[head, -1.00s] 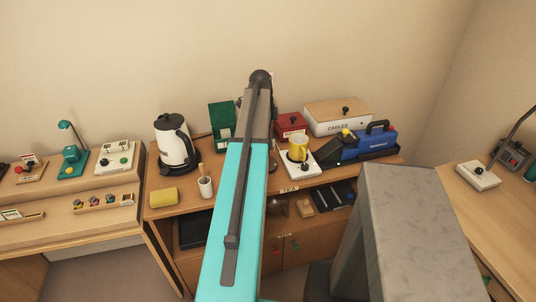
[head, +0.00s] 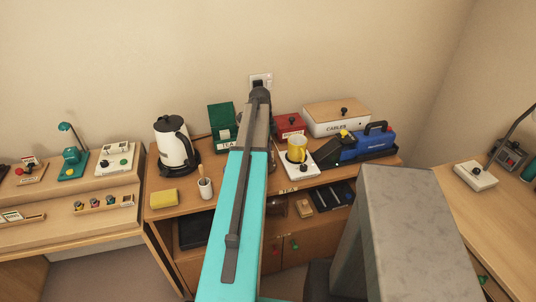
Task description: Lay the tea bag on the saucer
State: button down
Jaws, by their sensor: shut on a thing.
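My own turquoise and grey arm reaches away from the camera across the middle of the cabinet top. My gripper is hidden behind the arm, and whatever it holds cannot be seen. The green tea box (head: 221,115) stands open left of the arm, with a TEA label on its front and something pale inside. No single tea bag can be made out. No saucer can be made out either; the cabinet top behind the arm is hidden.
A white kettle (head: 171,140), a yellow sponge (head: 164,197) and a cup with a stick (head: 205,188) stand left. Right of the arm are a yellow mug (head: 297,146) on a white base (head: 290,171), a red box (head: 290,124), a cables box (head: 337,120) and a blue case (head: 375,146).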

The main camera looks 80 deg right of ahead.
jog(key=shift+f, duration=0.65)
jog(key=shift+f, duration=0.15)
jog(key=c, duration=1.8)
grip_release()
jog(key=shift+r, duration=0.25)
jog(key=shift+w+r+b, duration=0.25)
jog(key=shift+r+b, duration=0.2)
jog(key=shift+r, duration=1.5)
jog(key=shift+w+r+b, duration=0.2)
jog(key=shift+r+b, duration=0.3)
jog(key=shift+r, duration=1.45)
jog(key=shift+w+r+b, duration=0.25)
jog(key=shift+r+b, duration=0.2)
jog(key=shift+r, duration=1.5)
